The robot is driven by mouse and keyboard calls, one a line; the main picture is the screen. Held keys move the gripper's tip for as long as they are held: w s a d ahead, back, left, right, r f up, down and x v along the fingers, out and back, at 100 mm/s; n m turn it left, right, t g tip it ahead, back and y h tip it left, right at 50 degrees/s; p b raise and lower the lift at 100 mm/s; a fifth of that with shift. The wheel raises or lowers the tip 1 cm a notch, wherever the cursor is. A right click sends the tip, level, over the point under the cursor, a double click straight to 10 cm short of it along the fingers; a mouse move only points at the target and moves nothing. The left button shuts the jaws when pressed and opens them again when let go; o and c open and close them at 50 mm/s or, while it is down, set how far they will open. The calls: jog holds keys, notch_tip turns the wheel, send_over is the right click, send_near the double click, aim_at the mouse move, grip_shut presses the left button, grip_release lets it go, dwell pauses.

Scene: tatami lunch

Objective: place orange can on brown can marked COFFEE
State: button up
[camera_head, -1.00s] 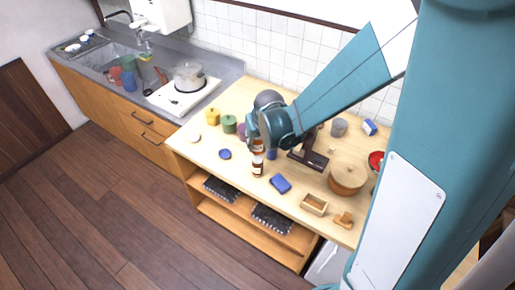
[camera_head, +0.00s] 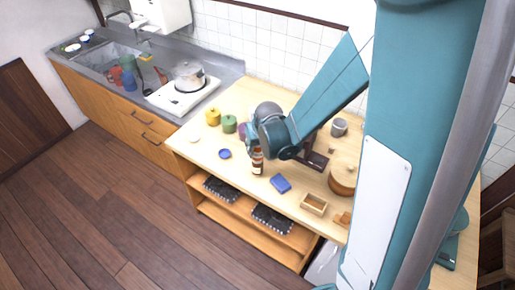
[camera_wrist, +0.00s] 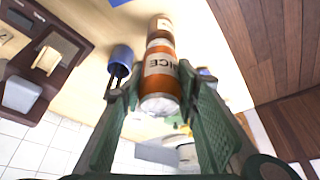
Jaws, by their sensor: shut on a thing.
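The orange can (camera_wrist: 158,72), with a white band lettered "ICE" in the part I see, is held between the fingers of my gripper (camera_wrist: 158,88) in the wrist view. It also shows below the gripper in the head view (camera_head: 257,153). The brown can (camera_head: 257,168) stands on the table directly under it, near the front edge. In the wrist view a brown and white can end (camera_wrist: 160,24) lies beyond the orange can, nearly in line with it. I cannot tell whether the two touch. The word COFFEE is not legible.
A blue cup-like thing (camera_wrist: 121,58) is close beside one finger in the wrist view.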

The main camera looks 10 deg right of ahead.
jog(key=shift+f, duration=0.15)
jog(key=o, duration=0.7)
jog(key=shift+o, duration=0.2)
jog(key=shift+r, duration=0.3)
jog(key=v, duration=1.1)
jog(key=shift+s+r, duration=0.15)
jog(key=shift+r, duration=0.2)
dwell(0.4)
